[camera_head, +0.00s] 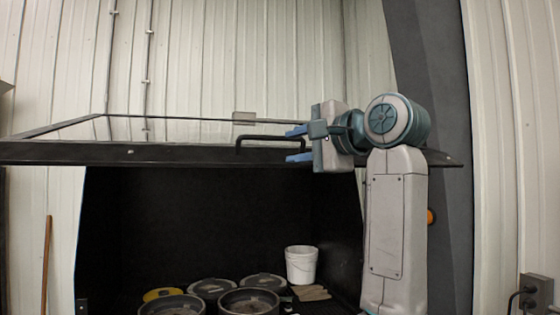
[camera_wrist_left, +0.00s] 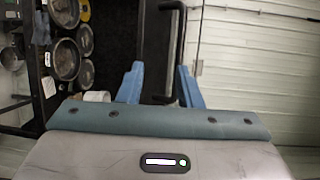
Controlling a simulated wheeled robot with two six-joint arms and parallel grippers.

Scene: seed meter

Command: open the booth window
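The booth window (camera_head: 60,153) is a glass pane in a black frame. It stands swung up, close to level, above the dark booth opening in the head view. A black bar handle (camera_head: 262,137) sits on its front edge; it also shows in the left wrist view (camera_wrist_left: 183,45). My left gripper (camera_head: 297,144) is at the right end of the handle, its blue fingers apart, one above and one below the bar. In the left wrist view the handle's near end lies between the spread fingertips (camera_wrist_left: 160,75); contact cannot be told. My right gripper is not in view.
Inside the booth (camera_head: 220,220) are several round dark pans (camera_head: 248,302), a yellow-rimmed one (camera_head: 162,294), a white bucket (camera_head: 301,265) and gloves (camera_head: 312,293). A wooden pole (camera_head: 46,265) leans at left. A dark grey post (camera_head: 440,100) stands behind my arm.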

